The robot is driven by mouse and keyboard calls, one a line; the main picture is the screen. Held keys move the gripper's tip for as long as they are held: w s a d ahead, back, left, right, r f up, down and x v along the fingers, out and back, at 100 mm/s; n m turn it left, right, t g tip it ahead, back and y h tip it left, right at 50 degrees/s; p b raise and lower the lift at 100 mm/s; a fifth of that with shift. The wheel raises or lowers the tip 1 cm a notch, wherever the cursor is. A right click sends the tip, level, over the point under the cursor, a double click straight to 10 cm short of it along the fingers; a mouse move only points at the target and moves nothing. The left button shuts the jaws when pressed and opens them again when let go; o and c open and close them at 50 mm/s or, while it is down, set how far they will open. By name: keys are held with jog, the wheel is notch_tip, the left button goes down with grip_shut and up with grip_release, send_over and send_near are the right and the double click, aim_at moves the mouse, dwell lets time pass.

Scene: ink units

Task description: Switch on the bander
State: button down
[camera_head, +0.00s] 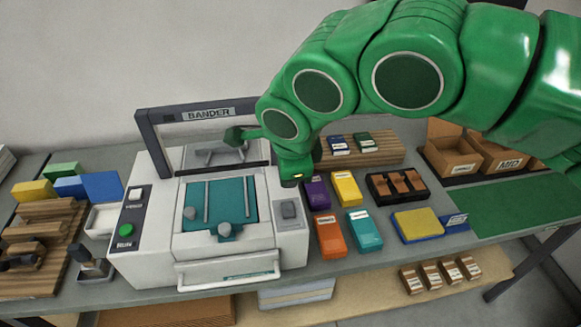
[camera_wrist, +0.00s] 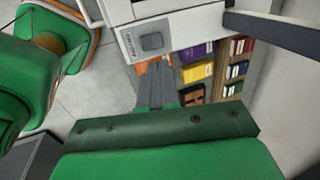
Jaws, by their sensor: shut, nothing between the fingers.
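The bander (camera_head: 255,245) is a pale grey machine on the bench, with a dark arch marked BANDER and a teal bed. A grey rocker switch (camera_head: 288,210) sits on its right front top. It also shows in the wrist view (camera_wrist: 151,41), beside a label I cannot read surely.
Purple (camera_head: 316,193), yellow (camera_head: 346,188), orange (camera_head: 330,236) and teal (camera_head: 363,231) boxes stand close to the bander's right. A black tray (camera_head: 397,201) lies further right. The bander's dark arch (camera_head: 153,150) rises at the back.

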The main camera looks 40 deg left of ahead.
aim_at(287, 204)
jog(key=shift+x, duration=4.7)
jog(key=shift+w+f, duration=0.1)
jog(key=shift+s+d, duration=0.5)
jog(key=shift+s, duration=0.1)
jog(key=v, duration=1.4)
jog(key=shift+w, duration=0.1)
